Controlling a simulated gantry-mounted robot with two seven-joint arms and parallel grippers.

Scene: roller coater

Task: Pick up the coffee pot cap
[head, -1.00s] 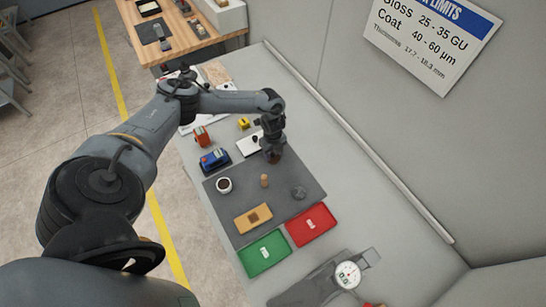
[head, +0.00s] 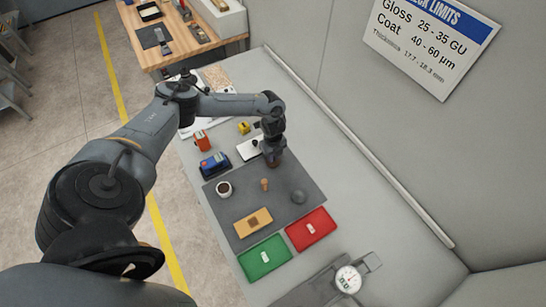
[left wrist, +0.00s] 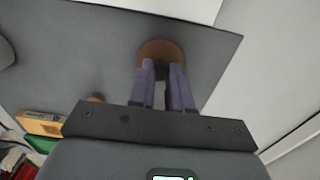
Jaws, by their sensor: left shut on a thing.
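The coffee pot cap appears to be the round brown piece with a dark centre (left wrist: 157,52), seen between my left fingers in the left wrist view. My left gripper (left wrist: 162,70) is shut on it, with the two purple-grey fingers covering part of it. In the head view my left gripper (head: 272,160) points down at the far end of the dark mat (head: 240,212). The brown piece is mostly hidden there beneath the gripper. I cannot tell whether it touches the mat. My right gripper is not in view.
Green (head: 264,258) and red (head: 311,230) trays and a dial gauge (head: 348,279) are nearer. A blue device (head: 215,165) stands left.

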